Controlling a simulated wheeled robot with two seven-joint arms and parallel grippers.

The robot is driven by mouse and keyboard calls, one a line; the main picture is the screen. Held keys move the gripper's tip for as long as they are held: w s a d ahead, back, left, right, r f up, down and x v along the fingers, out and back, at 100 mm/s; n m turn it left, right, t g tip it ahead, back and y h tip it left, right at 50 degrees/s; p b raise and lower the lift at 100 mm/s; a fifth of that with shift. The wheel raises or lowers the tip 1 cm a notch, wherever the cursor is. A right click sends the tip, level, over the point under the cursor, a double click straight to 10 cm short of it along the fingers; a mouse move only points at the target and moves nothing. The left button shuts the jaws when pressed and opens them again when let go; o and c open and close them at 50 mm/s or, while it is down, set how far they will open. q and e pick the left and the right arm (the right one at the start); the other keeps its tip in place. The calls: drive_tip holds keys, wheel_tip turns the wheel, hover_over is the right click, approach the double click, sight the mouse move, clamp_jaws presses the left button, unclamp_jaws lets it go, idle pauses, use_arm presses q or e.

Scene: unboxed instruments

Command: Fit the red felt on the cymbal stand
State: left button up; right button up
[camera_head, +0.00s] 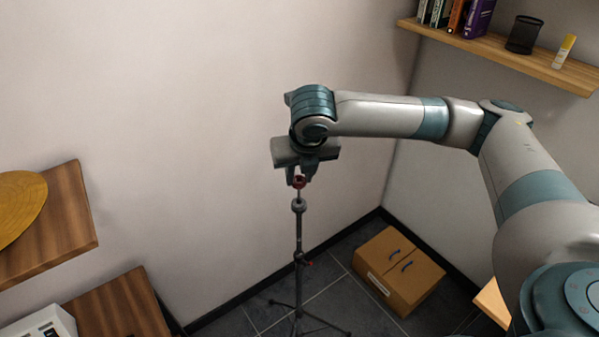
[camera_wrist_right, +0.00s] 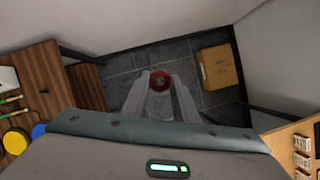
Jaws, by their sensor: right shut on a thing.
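The red felt (camera_head: 299,181) is a small red ring held between the fingertips of my right gripper (camera_head: 300,180), which is shut on it. In the right wrist view the felt (camera_wrist_right: 160,81) shows as a red disc with a dark centre at the tips of the two fingers. The cymbal stand (camera_head: 298,235) is a dark upright pole on a tripod. Its thin top rod is directly below the felt in the head view. I cannot tell whether the rod is inside the felt's hole or just under it. My left gripper is not in view.
A cardboard box (camera_head: 398,268) sits on the dark tiled floor right of the stand. A wooden shelf (camera_head: 500,50) with books and a pen cup is at upper right. Wooden surfaces at left hold a yellow cymbal (camera_head: 20,205) and a white device (camera_head: 40,323).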

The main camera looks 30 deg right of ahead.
sight(300, 188)
drive_tip(key=shift+f, duration=2.85)
idle(0.3)
drive_tip(key=o, duration=1)
drive_tip(key=shift+o, duration=0.3)
drive_tip(key=shift+r+b, duration=0.15)
drive_tip(key=shift+b, duration=0.15)
drive_tip(key=shift+s+a+r, duration=0.1)
drive_tip(key=shift+s+r, duration=0.15)
drive_tip(key=shift+r, duration=0.3)
drive_tip(key=b+v, duration=0.3)
drive_tip(key=v, duration=1.3)
drive_tip(key=shift+f, duration=0.1)
